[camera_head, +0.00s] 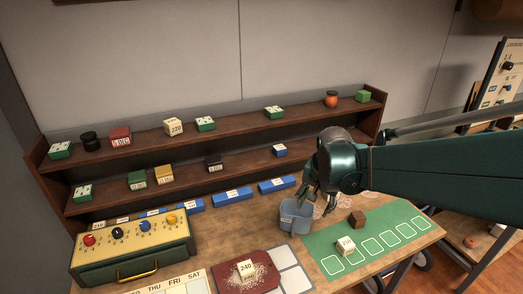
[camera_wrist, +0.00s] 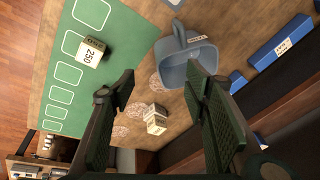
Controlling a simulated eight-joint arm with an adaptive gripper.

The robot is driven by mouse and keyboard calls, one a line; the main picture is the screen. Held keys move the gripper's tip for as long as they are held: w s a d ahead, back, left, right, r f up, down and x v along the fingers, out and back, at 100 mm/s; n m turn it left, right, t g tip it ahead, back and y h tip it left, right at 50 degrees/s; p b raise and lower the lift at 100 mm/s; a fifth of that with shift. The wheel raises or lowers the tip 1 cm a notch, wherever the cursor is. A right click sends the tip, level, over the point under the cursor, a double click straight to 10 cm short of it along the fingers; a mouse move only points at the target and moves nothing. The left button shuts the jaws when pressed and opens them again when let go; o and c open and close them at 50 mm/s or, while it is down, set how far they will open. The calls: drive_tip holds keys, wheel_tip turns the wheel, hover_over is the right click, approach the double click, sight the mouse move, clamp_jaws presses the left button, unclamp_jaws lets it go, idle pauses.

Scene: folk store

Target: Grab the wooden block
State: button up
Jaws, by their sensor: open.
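A dark brown wooden block (camera_head: 357,217) sits by the upper edge of the green mat (camera_head: 326,240) in the head view. My gripper (camera_head: 317,200) is above the table, left of this block and close to the blue scoop-like container (camera_head: 293,217). In the wrist view, my gripper (camera_wrist: 160,82) is open with nothing held between its fingers. A pale labelled block with a brownish top (camera_wrist: 156,118) shows beyond and between the fingers. The dark brown block cannot be clearly made out in the wrist view; the left finger may hide it.
A cream block marked 250 (camera_wrist: 90,52) stands on the mat. Shelves (camera_head: 230,120) with several small blocks run along the back. A yellow-topped control box (camera_head: 133,240) is at the left. A maroon tray (camera_head: 225,279) holds another cream block.

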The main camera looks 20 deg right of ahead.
drive_tip(key=d+f+m+g+p, duration=0.1)
drive_tip(key=d+m+p, duration=0.3)
drive_tip(key=d, duration=0.6)
drive_tip(key=m+g+y+p, duration=0.1)
drive_tip(key=m+g+p, duration=0.1)
drive_tip(key=m+p, duration=0.25)
hover_over(358, 215)
drive_tip(key=f, duration=0.4)
drive_tip(key=shift+w+a+f, duration=0.15)
drive_tip(key=shift+a+f, duration=0.1)
drive_tip(key=shift+a, duration=0.15)
drive_tip(key=shift+d+f+m, duration=0.25)
drive_tip(key=shift+d, duration=0.15)
drive_tip(key=shift+s, duration=0.2)
drive_tip(key=shift+f, duration=0.1)
drive_tip(key=shift+f, duration=1.25)
drive_tip(key=shift+a+f+b, duration=0.1)
drive_tip(key=shift+f+b, duration=0.35)
drive_tip(key=shift+f, duration=2.15)
